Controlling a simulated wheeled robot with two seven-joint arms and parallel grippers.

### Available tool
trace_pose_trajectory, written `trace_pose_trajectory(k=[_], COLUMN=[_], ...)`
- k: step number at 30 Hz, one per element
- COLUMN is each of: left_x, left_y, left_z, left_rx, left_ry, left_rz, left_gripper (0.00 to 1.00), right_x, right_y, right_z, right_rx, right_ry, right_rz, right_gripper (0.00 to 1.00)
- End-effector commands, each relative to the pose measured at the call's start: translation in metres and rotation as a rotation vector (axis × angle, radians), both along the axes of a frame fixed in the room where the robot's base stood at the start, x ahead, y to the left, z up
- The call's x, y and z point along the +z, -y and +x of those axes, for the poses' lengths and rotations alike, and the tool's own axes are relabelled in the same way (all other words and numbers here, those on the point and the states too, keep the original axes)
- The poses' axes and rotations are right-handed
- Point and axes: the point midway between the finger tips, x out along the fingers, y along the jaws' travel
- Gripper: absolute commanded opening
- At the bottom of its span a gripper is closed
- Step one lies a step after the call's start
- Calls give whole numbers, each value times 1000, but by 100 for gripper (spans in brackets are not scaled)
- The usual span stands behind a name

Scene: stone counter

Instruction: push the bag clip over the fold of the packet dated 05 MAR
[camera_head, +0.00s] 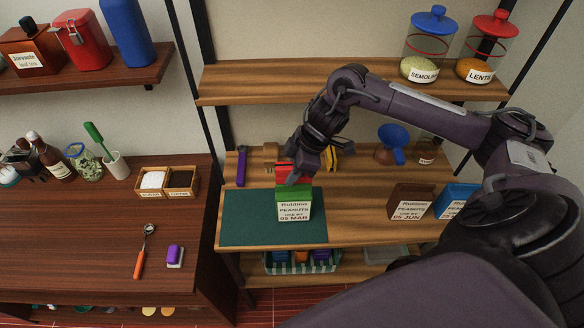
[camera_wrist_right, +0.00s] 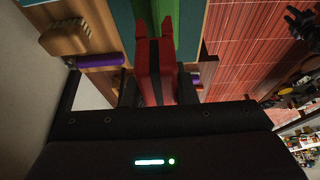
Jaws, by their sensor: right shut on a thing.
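The packet dated 05 MAR (camera_head: 293,205) stands upright on the green mat (camera_head: 245,228), with a green top and a white label reading peanuts. My right gripper (camera_head: 298,172) is at its top, shut on the red bag clip (camera_head: 283,168). In the wrist view the clip (camera_wrist_right: 153,70) sits between my fingers (camera_wrist_right: 156,92), and its two red prongs point at the packet's green edge (camera_wrist_right: 158,8). Green shows between the prong tips; how deep the fold sits in the clip I cannot tell. My left gripper is not in view.
A brown packet dated 05 JUN (camera_head: 410,202) and a blue packet (camera_head: 455,200) stand to the right. Behind are a purple stick (camera_head: 241,166), a wooden brush (camera_head: 270,156) and a blue funnel (camera_head: 392,142). A shelf (camera_head: 350,82) hangs above. The mat's left part is clear.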

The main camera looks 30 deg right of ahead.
Motion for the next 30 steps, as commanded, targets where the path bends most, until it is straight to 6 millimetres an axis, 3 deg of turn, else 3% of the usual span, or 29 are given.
trace_pose_trajectory(k=[18,30], left_x=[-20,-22], left_y=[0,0], left_z=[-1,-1], left_rx=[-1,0], left_ry=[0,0], left_rz=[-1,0], left_gripper=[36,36], right_x=[-39,-47], right_y=[0,0], right_z=[0,0], right_rx=[-1,1], right_ry=[-2,0], right_rz=[0,0], right_gripper=[3,3])
